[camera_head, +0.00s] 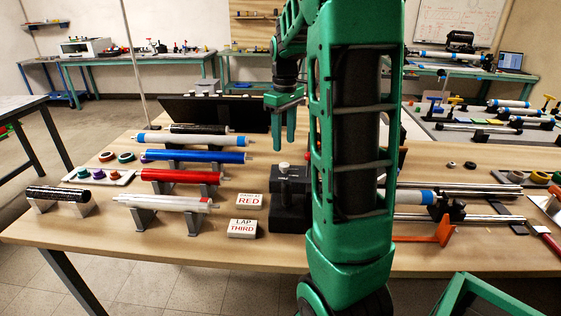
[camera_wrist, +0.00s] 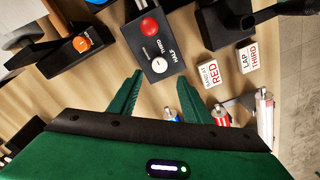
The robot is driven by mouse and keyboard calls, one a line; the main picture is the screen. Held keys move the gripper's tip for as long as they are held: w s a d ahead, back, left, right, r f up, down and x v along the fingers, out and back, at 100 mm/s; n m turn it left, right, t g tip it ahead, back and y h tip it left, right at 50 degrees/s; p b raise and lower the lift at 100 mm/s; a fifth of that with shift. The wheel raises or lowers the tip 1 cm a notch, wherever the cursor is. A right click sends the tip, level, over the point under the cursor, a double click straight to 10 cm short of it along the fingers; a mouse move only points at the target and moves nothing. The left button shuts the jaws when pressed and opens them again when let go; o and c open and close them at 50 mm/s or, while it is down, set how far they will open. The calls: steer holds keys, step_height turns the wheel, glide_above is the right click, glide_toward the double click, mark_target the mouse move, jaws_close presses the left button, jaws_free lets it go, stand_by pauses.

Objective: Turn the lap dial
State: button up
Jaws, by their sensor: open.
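A red button (camera_wrist: 149,27) sits on the same box. My gripper (camera_wrist: 160,80) is open and empty, its two green fingers pointing toward the dial and spread to either side, with the dial just beyond the tips. In the head view my gripper (camera_head: 283,133) points down above the table, over a black fixture (camera_head: 290,186). The head view does not clearly show the dial's pointer.
White cards reading LAP THIRD (camera_head: 242,228) and RED (camera_head: 249,201) lie beside the fixture. Blue (camera_head: 195,156), red (camera_head: 182,176) and white (camera_head: 165,203) tubes rest on stands to the left. An orange knob (camera_wrist: 81,44) shows on another black unit.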

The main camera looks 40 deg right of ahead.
mark_target(284, 164)
step_height(284, 164, down, 8)
steer(key=shift+s+d, duration=0.1)
stand_by(0.4)
steer(key=c, duration=1)
steer(key=shift+a, duration=0.2)
steer(key=shift+c, duration=0.2)
steer(key=shift+d, duration=0.1)
